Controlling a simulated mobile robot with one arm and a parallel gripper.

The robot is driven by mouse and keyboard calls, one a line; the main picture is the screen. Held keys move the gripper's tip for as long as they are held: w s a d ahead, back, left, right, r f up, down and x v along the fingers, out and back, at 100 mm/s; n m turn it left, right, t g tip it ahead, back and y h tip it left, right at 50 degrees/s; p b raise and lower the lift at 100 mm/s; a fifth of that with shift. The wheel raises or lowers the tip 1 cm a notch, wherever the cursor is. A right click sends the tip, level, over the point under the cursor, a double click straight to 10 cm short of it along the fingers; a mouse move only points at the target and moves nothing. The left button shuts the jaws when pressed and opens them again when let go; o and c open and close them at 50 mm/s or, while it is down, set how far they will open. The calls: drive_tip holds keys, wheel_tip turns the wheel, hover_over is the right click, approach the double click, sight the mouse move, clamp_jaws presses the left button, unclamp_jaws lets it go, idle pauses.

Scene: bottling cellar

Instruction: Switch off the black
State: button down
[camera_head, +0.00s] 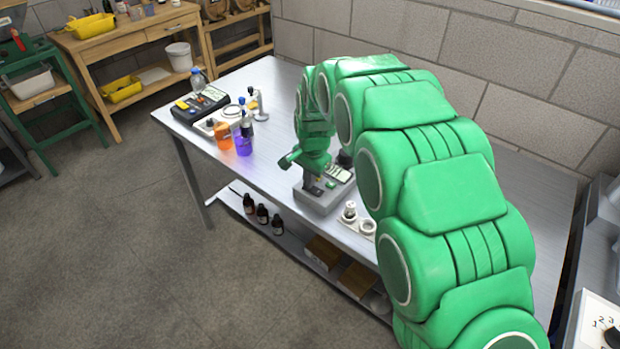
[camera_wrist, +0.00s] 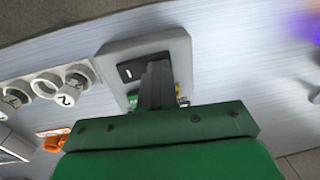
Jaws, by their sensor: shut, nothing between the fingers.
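A grey instrument (camera_head: 318,203) with a small display and a green part stands near the front edge of the metal bench. My gripper (camera_head: 311,187) points down at its top. In the wrist view my gripper's dark fingers (camera_wrist: 157,70) are together and empty, in front of the grey housing (camera_wrist: 118,54). A black panel (camera_wrist: 130,72) with a small white mark lies beside and behind the fingers, which hide part of it. I cannot tell whether the fingers touch it. A separate black instrument (camera_head: 205,103) with a yellow part stands at the bench's far left end.
Orange (camera_head: 223,134) and purple (camera_head: 243,146) liquid vessels stand left of the grey instrument. White numbered pieces (camera_wrist: 70,92) are beside it. Dark bottles (camera_head: 262,214) and boxes (camera_head: 323,252) are on the lower shelf. A block wall (camera_head: 420,40) runs behind the bench.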

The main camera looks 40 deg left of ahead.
sight(315, 191)
drive_tip(key=shift+d, duration=0.25)
drive_tip(key=shift+d+r, duration=0.1)
drive_tip(key=shift+d, duration=0.5)
wheel_tip(315, 191, up, 14)
drive_tip(key=d, duration=0.2)
idle(0.7)
drive_tip(key=shift+s+a+y, duration=0.4)
drive_tip(key=shift+a, duration=0.15)
